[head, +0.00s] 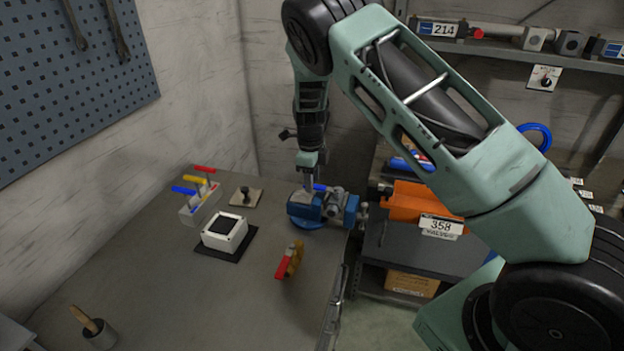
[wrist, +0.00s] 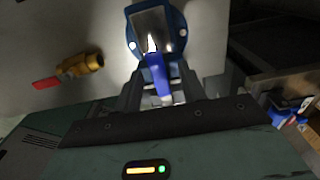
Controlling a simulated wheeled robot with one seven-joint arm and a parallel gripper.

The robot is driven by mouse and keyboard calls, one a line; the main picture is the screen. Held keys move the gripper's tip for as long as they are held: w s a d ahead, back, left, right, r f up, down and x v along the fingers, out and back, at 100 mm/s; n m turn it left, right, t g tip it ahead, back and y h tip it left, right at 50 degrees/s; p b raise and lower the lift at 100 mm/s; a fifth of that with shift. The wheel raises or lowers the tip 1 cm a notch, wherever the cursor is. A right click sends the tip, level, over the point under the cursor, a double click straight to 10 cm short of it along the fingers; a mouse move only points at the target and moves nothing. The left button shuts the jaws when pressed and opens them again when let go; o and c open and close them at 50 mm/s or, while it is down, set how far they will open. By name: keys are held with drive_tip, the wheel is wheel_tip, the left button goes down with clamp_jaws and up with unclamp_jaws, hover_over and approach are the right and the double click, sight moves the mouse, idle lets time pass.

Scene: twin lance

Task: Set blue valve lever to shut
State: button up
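The blue valve lever (head: 319,187) shows just beside my gripper (head: 309,183) in the head view, on a metal valve (head: 336,203) at the blue vise (head: 303,208). In the wrist view, the blue lever (wrist: 158,76) lies between the two fingers of my gripper (wrist: 160,92). The fingers stand apart on either side of it, with narrow gaps. I see no clear contact. The lever points from the vise (wrist: 133,30) toward my palm. My gripper hides part of the lever in the head view.
A brass valve with a red handle (head: 284,267) lies in front of the vise. A rack (head: 190,214) with red, yellow and blue levers stands left, near a white box (head: 225,232). An orange bin (head: 400,207) is on the right. The front tabletop (head: 190,300) is mostly clear.

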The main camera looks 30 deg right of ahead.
wheel_tip(320, 180, up, 17)
drive_tip(key=b, duration=0.4)
drive_tip(key=shift+w+a+r, duration=0.15)
drive_tip(key=shift+w+a, duration=0.05)
drive_tip(key=shift+a, duration=0.05)
idle(0.6)
